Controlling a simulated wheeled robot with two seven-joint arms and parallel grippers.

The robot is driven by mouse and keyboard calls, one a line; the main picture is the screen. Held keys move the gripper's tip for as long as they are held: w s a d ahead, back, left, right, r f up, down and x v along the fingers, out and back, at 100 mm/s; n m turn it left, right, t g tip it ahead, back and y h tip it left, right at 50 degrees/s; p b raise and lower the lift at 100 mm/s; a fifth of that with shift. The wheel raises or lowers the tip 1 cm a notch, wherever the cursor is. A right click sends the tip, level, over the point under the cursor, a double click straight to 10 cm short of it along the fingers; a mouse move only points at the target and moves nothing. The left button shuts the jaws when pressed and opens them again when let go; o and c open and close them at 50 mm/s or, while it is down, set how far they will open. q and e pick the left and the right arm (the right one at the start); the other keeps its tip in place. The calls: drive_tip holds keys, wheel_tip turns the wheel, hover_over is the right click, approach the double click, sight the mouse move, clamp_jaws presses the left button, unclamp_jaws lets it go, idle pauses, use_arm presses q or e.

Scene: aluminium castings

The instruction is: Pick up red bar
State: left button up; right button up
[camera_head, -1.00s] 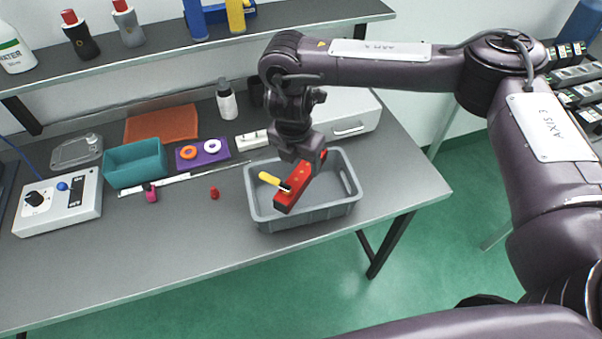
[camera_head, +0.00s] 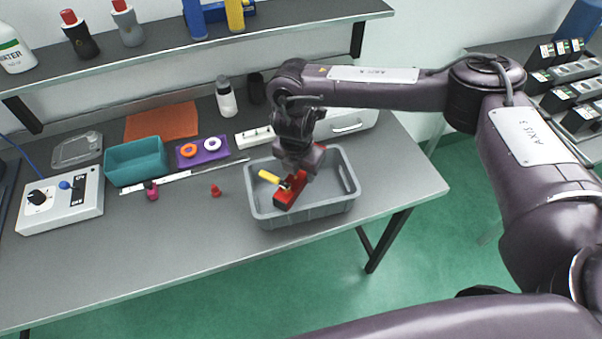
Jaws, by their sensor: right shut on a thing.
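The red bar (camera_head: 285,198) is a short red block over the grey tray (camera_head: 303,211), tilted in the picture. My right gripper (camera_head: 300,176) reaches down from above and is shut on the bar's upper right part, which the jaws partly hide. Whether the bar touches the tray floor I cannot tell. A yellow-handled tool (camera_head: 268,177) with a dark end shows beside the bar, at its upper left. My left gripper is not in view.
Left of the tray are a small red piece (camera_head: 215,191), a purple block with rings (camera_head: 187,160), a teal bin (camera_head: 137,169) and a control box (camera_head: 80,201). A dark-capped bottle (camera_head: 226,101) stands behind. The front of the table is clear.

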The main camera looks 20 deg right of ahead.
drive_tip(key=c, duration=0.4)
drive_tip(key=shift+r, duration=0.15)
